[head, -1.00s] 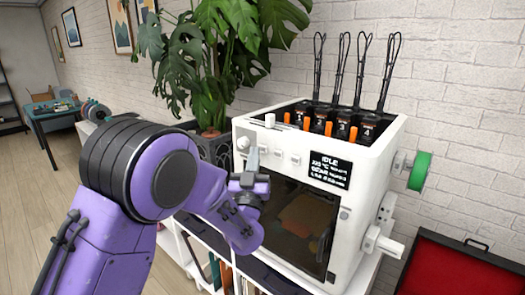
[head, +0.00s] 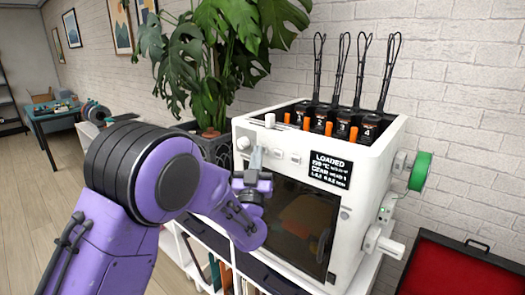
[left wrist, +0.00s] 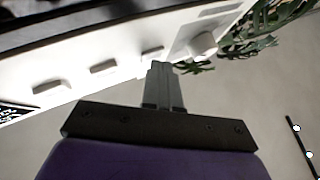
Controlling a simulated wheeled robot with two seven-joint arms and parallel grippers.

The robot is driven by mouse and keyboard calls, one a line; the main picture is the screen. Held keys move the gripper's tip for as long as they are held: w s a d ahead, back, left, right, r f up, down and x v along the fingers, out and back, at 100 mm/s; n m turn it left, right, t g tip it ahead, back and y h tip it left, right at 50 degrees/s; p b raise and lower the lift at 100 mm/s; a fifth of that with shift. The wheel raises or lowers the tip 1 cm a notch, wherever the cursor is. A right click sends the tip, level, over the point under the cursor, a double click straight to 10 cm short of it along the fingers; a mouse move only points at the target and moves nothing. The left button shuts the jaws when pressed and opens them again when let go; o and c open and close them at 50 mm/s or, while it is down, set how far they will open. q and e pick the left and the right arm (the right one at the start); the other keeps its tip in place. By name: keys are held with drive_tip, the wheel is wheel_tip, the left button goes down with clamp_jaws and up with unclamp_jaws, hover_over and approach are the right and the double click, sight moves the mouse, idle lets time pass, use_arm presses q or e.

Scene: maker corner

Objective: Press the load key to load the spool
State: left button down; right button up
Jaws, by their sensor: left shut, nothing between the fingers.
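The white printer (head: 345,215) stands on a shelf unit, and its black display (head: 330,169) reads "LOADED". A row of small pale keys (head: 278,155) runs along its front, right of a round knob (head: 243,143). My left gripper (head: 256,156) is shut and empty, its fingertips at the key nearest the knob and partly hiding it. In the left wrist view the fingertips (left wrist: 160,68) are just below that key (left wrist: 152,53); I cannot tell if they touch. Which key is load is not readable. A green spool (head: 420,171) hangs on the printer's right side. My right gripper is out of view.
Several numbered black units with orange tabs and tall wire loops (head: 340,70) stand on top of the printer. A potted plant (head: 215,145) is close behind on the left. An open red-lined case (head: 455,270) lies at lower right.

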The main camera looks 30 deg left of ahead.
use_arm(q)
drive_tip(key=shift+s, duration=0.1)
idle(0.4)
drive_tip(key=shift+s+a, duration=0.15)
drive_tip(key=shift+s, duration=0.5)
drive_tip(key=s, duration=0.2)
drive_tip(key=s+a+b, duration=0.1)
drive_tip(key=s, duration=0.2)
drive_tip(key=shift+w, duration=0.1)
idle(0.7)
